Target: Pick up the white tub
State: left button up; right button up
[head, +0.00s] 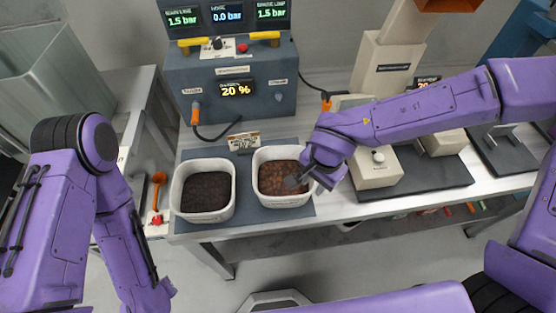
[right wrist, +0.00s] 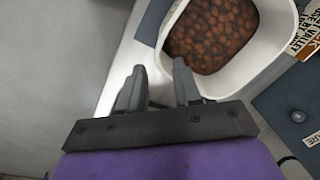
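Two white tubs stand side by side on a dark mat on the bench. The left tub (head: 178,205) holds dark, fine material; the right tub (head: 262,201) holds brown, bean-like pieces. My right gripper (head: 296,181) is over the right tub's right side in the head view. In the right wrist view, its two fingers (right wrist: 157,88) are apart, with the white tub's rim (right wrist: 160,48) just beyond them. One finger overlaps the tub's near corner in the picture; whether it touches cannot be told. My left arm hangs at the left, its gripper out of view.
A grey machine (head: 270,98) with lit displays stands behind the tubs. A small sign (head: 243,142) stands behind them. A beige device on a dark plate (head: 428,172) is to the right. The floor in front is clear.

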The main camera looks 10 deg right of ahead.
aim_at(310, 188)
jog(key=f, duration=0.2)
jog(key=w+f, duration=0.1)
jog(key=f, duration=0.1)
jog(key=shift+w+a+f, duration=0.1)
jog(key=shift+w+f, duration=0.05)
jog(key=shift+f, duration=0.15)
jog(key=shift+a+f, duration=0.1)
jog(key=shift+f, duration=0.2)
jog(key=f, duration=0.5)
jog(key=shift+w+a+f+p, duration=0.2)
jog(key=shift+p, duration=0.1)
jog(key=shift+s+r, duration=0.1)
grip_shut()
